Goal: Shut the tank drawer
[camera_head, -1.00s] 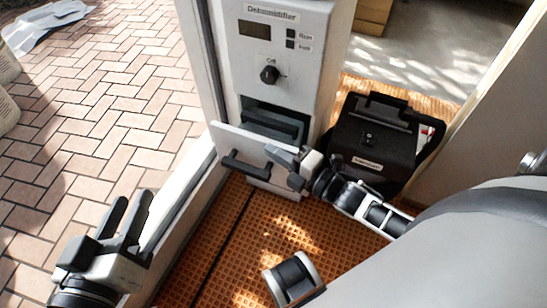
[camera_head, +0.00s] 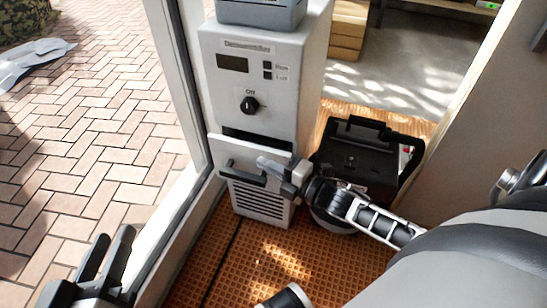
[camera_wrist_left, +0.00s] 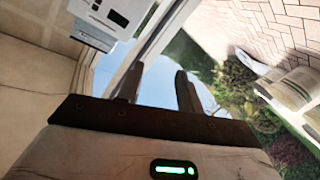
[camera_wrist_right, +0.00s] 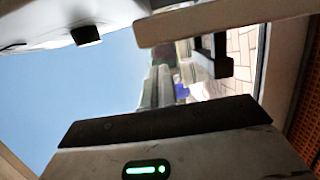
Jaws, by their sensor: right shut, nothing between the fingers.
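The dehumidifier (camera_head: 283,95) is a white upright cabinet with a display and a knob. Its tank drawer (camera_head: 228,149) sits below the knob, with a black bar handle (camera_head: 241,173) on its front. A dark gap shows above the drawer front, which stands slightly out from the cabinet. My right gripper (camera_head: 266,164) is shut and empty, with its fingertips at the drawer front, right of the handle; I cannot tell whether they touch. The drawer front (camera_wrist_right: 235,22) also shows in the right wrist view beside the fingers. My left gripper (camera_head: 108,258) is open and empty, away at the lower left.
A black case (camera_head: 365,155) stands right of the dehumidifier, close to my right arm. A white door frame (camera_head: 180,200) runs along the left, with brick paving (camera_head: 110,130) beyond. The orange grid floor (camera_head: 270,260) in front is mostly clear.

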